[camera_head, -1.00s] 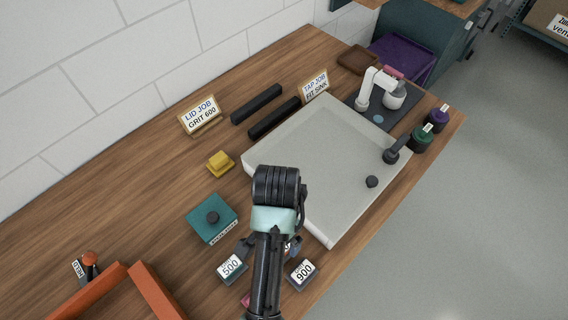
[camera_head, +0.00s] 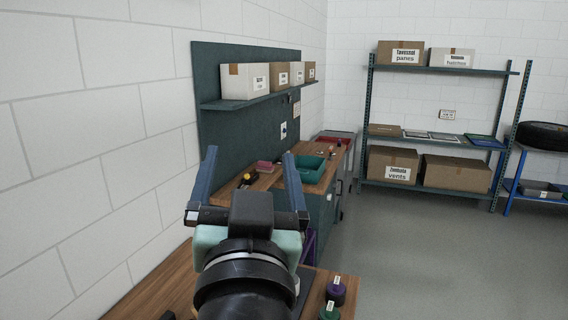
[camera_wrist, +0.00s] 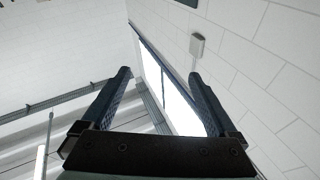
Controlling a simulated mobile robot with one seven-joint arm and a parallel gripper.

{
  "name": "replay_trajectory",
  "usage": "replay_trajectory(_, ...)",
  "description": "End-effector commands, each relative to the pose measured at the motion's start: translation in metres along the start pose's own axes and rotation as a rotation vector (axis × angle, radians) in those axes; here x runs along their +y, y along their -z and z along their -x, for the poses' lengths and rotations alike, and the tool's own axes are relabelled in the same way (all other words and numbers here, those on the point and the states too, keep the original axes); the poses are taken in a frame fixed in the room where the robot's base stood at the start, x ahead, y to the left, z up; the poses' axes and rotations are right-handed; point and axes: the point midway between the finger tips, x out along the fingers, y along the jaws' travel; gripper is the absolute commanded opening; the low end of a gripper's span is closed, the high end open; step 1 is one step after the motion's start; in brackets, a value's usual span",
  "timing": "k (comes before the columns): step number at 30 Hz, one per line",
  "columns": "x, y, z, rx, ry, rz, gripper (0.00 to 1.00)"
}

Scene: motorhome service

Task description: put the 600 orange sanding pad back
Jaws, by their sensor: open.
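No orange sanding pad shows in either view now, and neither do the grit labels. My gripper (camera_head: 250,152) is raised in front of the head camera, its two blue fingers spread apart with nothing between them. In the wrist view my gripper (camera_wrist: 160,73) is also open and empty, facing the upper wall and ceiling. Only part of the near wooden bench (camera_head: 160,285) shows at the bottom of the head view, and my arm hides some of it.
A purple-lidded jar (camera_head: 336,290) and a green-lidded jar (camera_head: 328,312) stand on the near bench's right side. Beyond are a green bin (camera_head: 306,169) and a wall shelf (camera_head: 262,98) with boxes. A shelving rack (camera_head: 440,70) stands at the back right. The floor between is clear.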

Motion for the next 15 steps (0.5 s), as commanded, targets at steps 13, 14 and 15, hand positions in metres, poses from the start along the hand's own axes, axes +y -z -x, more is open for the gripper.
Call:
replay_trajectory(13, 0.004, 0.171, 0.07, 0.555, -0.03, 0.195, 0.94)
replay_trajectory(14, 0.004, 0.171, 0.07, 0.555, -0.03, 0.195, 0.94)
replay_trajectory(15, 0.004, 0.17, 0.07, 0.554, -0.029, 0.195, 0.94)
